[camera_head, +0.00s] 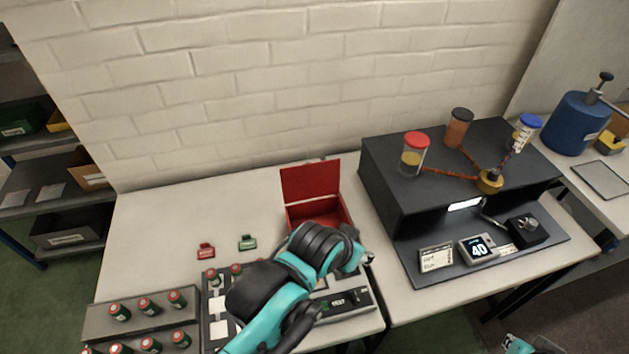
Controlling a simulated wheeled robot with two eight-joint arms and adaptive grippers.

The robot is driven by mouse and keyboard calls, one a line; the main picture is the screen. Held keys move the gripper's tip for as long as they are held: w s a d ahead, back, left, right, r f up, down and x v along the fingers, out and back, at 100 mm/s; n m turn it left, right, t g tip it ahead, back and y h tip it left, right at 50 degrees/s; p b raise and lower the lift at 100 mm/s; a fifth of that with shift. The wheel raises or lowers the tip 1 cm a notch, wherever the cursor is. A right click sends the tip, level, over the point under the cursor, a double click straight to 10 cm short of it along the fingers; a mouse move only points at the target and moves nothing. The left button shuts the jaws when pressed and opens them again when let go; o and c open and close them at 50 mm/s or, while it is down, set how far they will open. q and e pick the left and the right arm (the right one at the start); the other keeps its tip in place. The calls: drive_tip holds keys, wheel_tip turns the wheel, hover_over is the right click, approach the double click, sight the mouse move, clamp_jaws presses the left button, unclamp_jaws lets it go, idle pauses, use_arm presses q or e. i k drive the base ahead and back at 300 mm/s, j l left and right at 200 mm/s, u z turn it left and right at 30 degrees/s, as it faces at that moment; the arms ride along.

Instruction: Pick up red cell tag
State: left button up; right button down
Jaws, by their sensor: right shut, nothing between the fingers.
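The red cell tag (206,251) lies flat at the back left of the white table, left of a green tag (247,242). My left arm enters from the lower edge left of centre and reaches toward the red box. It passes to the right of the red tag, apart from it, and covers part of the tray and the device. I cannot make out the fingers of my left gripper. Only a small part of my right gripper (518,345) shows at the bottom edge, low on the right and far from the tag. It is shut and empty.
An open red box (321,211) stands behind my left arm. Several red-capped green cells (148,306) stand in a grey rack at the front left. A black bench unit (390,205) with jars fills the right. Bare table surrounds the tags at left and behind.

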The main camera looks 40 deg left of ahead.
sight(206, 252)
drive_tip(key=k+j+u, duration=0.1)
drive_tip(key=u, duration=2.1)
drive_tip(key=k+j, duration=0.05)
drive_tip(key=j, duration=0.05)
